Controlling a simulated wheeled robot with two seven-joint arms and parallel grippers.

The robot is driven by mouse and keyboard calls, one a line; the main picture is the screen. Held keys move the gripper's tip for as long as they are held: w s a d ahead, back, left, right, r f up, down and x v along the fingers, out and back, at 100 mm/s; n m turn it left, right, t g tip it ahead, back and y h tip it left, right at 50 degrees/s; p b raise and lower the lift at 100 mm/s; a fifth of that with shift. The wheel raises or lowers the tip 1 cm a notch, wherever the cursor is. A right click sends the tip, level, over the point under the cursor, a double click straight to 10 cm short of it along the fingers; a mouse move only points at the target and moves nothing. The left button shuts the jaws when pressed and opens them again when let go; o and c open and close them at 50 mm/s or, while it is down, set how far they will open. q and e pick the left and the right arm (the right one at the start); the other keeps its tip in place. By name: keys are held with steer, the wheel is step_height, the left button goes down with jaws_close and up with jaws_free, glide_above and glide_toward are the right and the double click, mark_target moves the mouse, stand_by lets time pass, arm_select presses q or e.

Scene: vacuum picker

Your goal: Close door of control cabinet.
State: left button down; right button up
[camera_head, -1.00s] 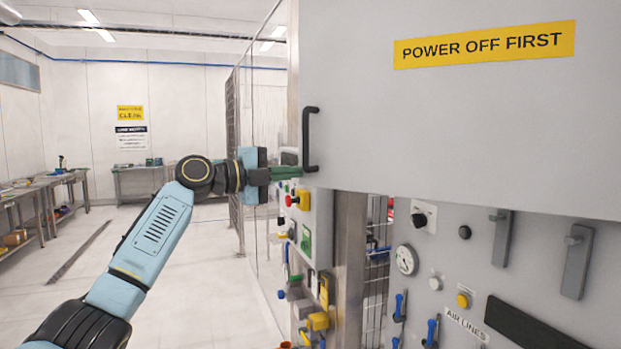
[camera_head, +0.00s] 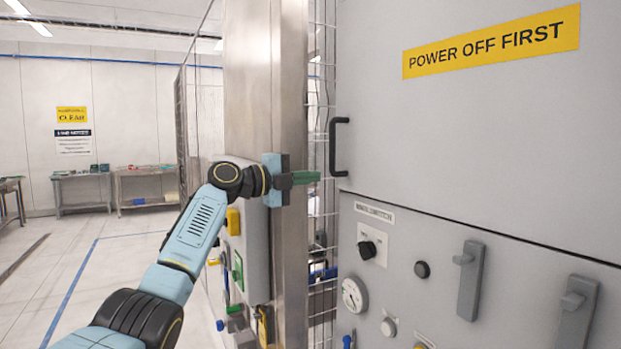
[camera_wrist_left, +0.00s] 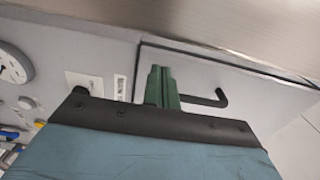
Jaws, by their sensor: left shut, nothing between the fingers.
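The control cabinet door (camera_head: 460,130) is the large grey panel with a yellow "POWER OFF FIRST" label at the right of the head view. It looks flush or nearly flush with the panel below, with a thin dark seam along its lower edge; any small gap is hard to tell. Its black handle (camera_head: 338,147) is at its left edge and also shows in the left wrist view (camera_wrist_left: 212,99). My left gripper (camera_head: 307,177), with green fingers, is shut and empty. It is left of and slightly below the handle, seemingly apart from it. My right gripper is out of view.
The lower cabinet panel (camera_head: 400,290) carries a gauge (camera_head: 354,295), knobs and grey levers (camera_head: 470,280). A metal post (camera_head: 265,110) stands just behind my left gripper. A smaller panel with coloured buttons is left of it. Open floor and workbenches (camera_head: 85,180) lie at the far left.

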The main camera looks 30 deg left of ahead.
arm_select(q)
steer(key=shift+w+d, duration=0.2)
steer(key=shift+w, duration=0.05)
steer(key=shift+s+a, duration=0.1)
steer(key=b+v, duration=0.3)
steer(key=v, duration=1)
steer(key=shift+s, duration=0.15)
